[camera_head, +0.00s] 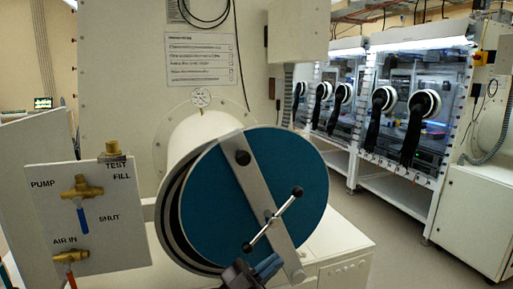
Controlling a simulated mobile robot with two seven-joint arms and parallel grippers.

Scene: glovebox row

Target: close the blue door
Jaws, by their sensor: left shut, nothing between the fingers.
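The round blue door (215,210) is at the front end of the pale cylinder (193,135). A grey metal bar (258,184) runs across its face from upper left to lower right. A thin handle (275,217) with dark knobs crosses the bar. Dark and light rims show along the door's left edge, and the door looks set off from them; how wide any gap is, I cannot tell. My left gripper (258,270) is shut and empty at the door's lower edge, in front of it. Whether it touches the door is unclear. My right gripper is out of view.
A valve panel (110,225) with brass fittings and a blue lever (82,220) stands close on the left. A white cabinet (345,270) lies below right. Gloveboxes (415,95) with black gloves line the back right, with clear floor (400,245) before them.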

